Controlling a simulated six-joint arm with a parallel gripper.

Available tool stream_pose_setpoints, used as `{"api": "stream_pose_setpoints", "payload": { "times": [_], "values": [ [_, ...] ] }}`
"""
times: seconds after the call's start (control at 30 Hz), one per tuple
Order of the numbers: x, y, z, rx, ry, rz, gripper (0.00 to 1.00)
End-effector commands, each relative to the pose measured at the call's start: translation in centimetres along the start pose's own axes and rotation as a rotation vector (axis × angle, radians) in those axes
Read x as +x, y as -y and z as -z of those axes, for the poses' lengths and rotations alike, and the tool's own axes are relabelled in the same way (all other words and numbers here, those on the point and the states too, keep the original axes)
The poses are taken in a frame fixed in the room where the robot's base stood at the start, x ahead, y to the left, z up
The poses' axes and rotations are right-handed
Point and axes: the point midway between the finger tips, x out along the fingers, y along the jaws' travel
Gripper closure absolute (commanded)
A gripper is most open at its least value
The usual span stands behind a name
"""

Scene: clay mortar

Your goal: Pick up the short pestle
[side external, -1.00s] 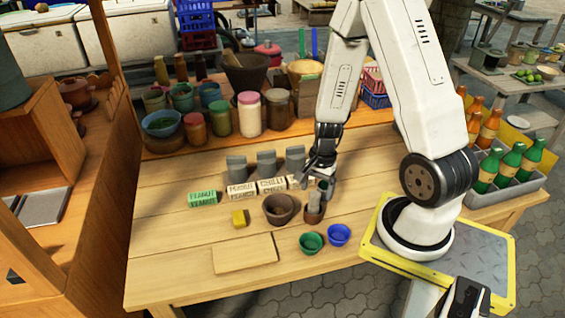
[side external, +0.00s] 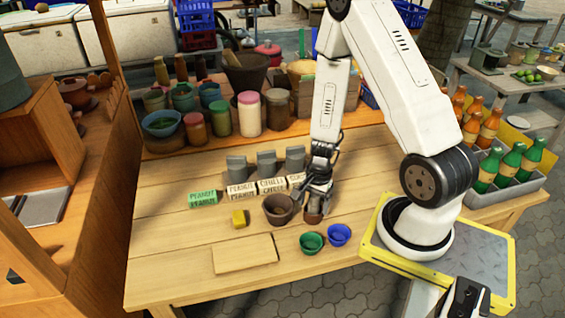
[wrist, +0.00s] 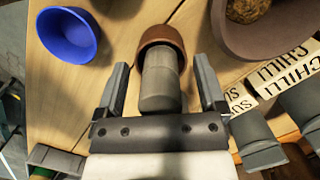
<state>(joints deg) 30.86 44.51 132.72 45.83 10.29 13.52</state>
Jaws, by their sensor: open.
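A grey pestle (wrist: 160,88) stands in a small brown cup (wrist: 160,36); the cup also shows in the side view (side external: 313,218), where my gripper hides most of the pestle. My gripper (wrist: 160,66) is open, with one finger on each side of the pestle. Gaps show between the fingers and the pestle in the wrist view. In the side view my gripper (side external: 318,190) is low, just above the cup. I cannot judge the pestle's length against another one.
A brown clay mortar (side external: 278,211) stands left of the cup. A blue bowl (side external: 339,236) and a green bowl (side external: 312,244) sit in front. Labelled blocks (side external: 242,191) and grey scoop-like holders (side external: 267,163) stand behind. A flat wooden board (side external: 244,254) lies front left.

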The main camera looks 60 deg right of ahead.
Motion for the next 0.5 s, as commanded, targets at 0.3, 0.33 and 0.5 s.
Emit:
{"api": "stream_pose_setpoints", "payload": {
  "times": [0.3, 0.33, 0.5],
  "values": [
    [0.02, 0.02, 0.0, 0.0, 0.0, 0.0, 0.1],
    [0.01, 0.02, 0.0, 0.0, 0.0, 0.0, 0.1],
    [0.01, 0.02, 0.0, 0.0, 0.0, 0.0, 0.17]
  ]
}}
